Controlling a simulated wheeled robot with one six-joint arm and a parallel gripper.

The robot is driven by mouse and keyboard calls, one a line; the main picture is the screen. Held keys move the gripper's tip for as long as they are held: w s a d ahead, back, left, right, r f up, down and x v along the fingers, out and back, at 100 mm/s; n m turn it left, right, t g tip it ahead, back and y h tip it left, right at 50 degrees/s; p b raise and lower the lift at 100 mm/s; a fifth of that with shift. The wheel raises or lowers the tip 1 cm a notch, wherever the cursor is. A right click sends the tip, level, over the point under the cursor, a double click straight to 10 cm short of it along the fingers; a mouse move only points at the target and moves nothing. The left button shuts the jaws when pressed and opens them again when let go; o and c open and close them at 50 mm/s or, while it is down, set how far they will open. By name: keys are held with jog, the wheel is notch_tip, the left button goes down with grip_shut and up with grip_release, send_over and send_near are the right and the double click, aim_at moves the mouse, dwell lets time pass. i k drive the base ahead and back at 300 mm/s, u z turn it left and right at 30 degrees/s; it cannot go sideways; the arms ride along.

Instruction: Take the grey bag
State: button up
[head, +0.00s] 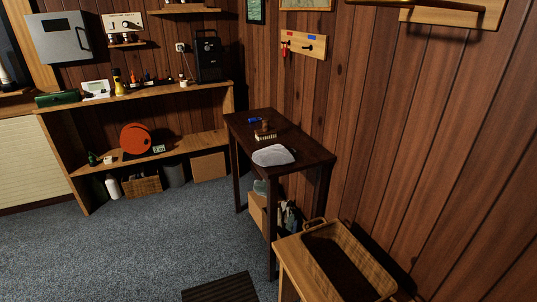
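A light grey, flat, soft-looking item (273,155), which looks like the grey bag, lies on the near half of a small dark wooden table (303,147) against the paneled wall. Its whole top shows, and nothing covers it. A small dark thin item lies at its right edge. My gripper is not in view, so its state and its distance from the bag cannot be seen.
Small items, including a brush-like one (265,133), stand behind the bag. Below the dark table is a filled box (258,209). Blue-grey carpet (150,245) is open at left, with a dark mat (222,289) in front.

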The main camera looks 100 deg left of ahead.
aim_at(276, 154)
jog(key=u, duration=2.95)
